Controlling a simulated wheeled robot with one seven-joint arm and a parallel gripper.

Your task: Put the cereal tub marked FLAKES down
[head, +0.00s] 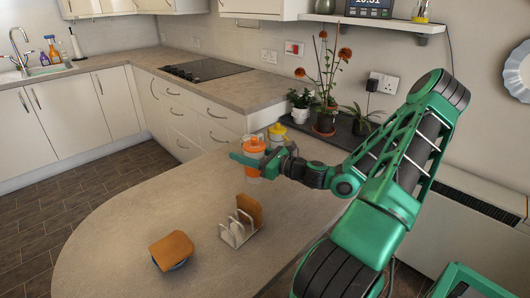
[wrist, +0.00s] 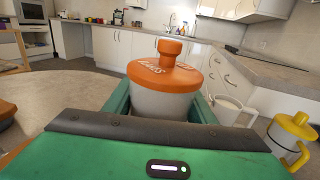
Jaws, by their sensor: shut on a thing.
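The cereal tub (head: 254,144) is pale with an orange lid and knob. It stands upright in my gripper near the far edge of the counter. In the wrist view the tub (wrist: 165,80) fills the middle, and lettering on its lid is partly legible as FLAKES. My gripper (head: 256,163) is shut on the tub, with green fingers on both sides of its body.
A yellow-lidded container (head: 278,132) stands just behind the tub; it also shows in the wrist view (wrist: 292,135) beside a white mug (wrist: 230,110). Potted plants (head: 323,120) stand farther back.

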